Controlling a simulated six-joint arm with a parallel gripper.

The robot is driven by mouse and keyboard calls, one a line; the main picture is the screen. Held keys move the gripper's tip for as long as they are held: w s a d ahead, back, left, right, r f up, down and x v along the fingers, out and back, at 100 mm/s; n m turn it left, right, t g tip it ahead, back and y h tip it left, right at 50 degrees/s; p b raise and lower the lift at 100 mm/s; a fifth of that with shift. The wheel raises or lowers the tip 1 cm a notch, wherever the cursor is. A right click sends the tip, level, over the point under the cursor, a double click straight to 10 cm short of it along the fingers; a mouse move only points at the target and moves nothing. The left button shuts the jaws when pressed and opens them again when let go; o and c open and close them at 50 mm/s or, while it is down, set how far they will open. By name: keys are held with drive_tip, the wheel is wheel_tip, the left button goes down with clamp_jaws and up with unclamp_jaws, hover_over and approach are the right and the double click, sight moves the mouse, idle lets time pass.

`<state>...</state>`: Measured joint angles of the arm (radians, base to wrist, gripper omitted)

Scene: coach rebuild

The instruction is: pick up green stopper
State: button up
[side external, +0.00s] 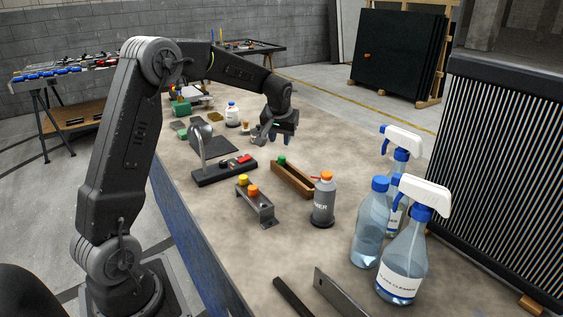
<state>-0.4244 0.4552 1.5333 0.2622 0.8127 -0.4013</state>
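The green stopper (282,160) is small and sits at the far left end of a narrow wooden tray (297,184) on the bench. Its lower part is hidden by the tray wall. My gripper (271,141) hangs from the arm above and behind the stopper in the picture, apart from it. The fingers look spread with nothing between them, though they are small here.
A grey rack with a yellow stopper (243,180) and an orange stopper (253,190) stands front left of the tray. A grey orange-capped bottle (323,203) is close at its right. Spray bottles (402,262) stand further right. A black switch box (224,171) lies left.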

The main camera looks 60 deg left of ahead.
sight(282, 157)
drive_tip(key=x, duration=0.9)
drive_tip(key=shift+w+f, duration=0.1)
drive_tip(key=shift+w, duration=0.05)
drive_tip(key=c, duration=0.5)
